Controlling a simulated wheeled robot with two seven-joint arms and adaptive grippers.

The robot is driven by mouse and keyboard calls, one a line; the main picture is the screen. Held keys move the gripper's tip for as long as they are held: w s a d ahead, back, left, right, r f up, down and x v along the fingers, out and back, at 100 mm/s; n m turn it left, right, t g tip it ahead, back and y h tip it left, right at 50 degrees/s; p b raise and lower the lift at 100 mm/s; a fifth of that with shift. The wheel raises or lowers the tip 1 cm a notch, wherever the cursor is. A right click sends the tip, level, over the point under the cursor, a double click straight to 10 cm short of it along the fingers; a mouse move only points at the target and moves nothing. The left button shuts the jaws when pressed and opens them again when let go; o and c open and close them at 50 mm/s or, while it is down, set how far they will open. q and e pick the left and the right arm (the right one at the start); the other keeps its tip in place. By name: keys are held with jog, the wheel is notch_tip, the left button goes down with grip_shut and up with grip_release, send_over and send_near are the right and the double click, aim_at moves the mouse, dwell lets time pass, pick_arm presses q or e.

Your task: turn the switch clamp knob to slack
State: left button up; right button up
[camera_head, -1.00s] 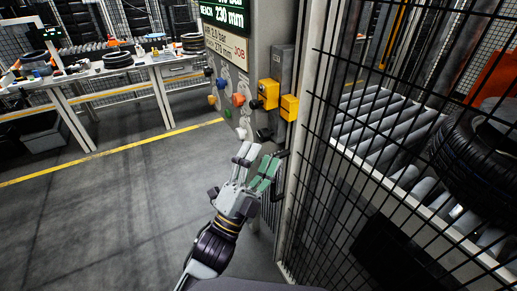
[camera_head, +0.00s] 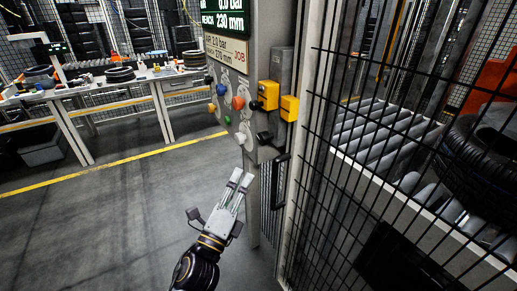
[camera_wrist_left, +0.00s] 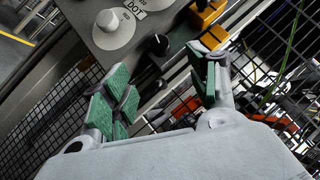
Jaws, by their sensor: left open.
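A grey control panel (camera_head: 257,60) carries several knobs. A white knob (camera_head: 241,138) sits low on it, with a black knob (camera_head: 264,137) to its right. The labels are too small to tell which is the clamp knob. My left gripper (camera_head: 240,179) is just below these knobs, apart from them, fingers pointing up. In the left wrist view, the left gripper (camera_wrist_left: 160,82) is open and empty, its green pads wide apart. The white knob (camera_wrist_left: 108,20) is beyond the left finger and the black knob (camera_wrist_left: 158,43) is beyond the gap. My right gripper is out of view.
Blue (camera_head: 221,89), orange (camera_head: 238,103) and green (camera_head: 228,118) knobs are higher on the panel. Yellow switch boxes (camera_head: 289,107) stick out at its right. A black mesh fence (camera_head: 345,165) bounds the right side. The floor (camera_head: 120,220) at left is clear.

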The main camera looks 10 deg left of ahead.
pick_arm(q)
jog(key=shift+w, duration=0.15)
dwell(0.4)
jog(key=p, duration=0.3)
send_near(261, 141)
jog(key=shift+w+r, duration=0.55)
jog(key=shift+w, duration=1)
jog(key=shift+w+d+r, duration=0.2)
jog(key=shift+w+d, duration=0.4)
jog(key=shift+x, duration=1.2)
jog(key=shift+w+d+r+p, duration=0.15)
jog(key=shift+w+r+p, duration=0.15)
jog(key=shift+w, duration=0.35)
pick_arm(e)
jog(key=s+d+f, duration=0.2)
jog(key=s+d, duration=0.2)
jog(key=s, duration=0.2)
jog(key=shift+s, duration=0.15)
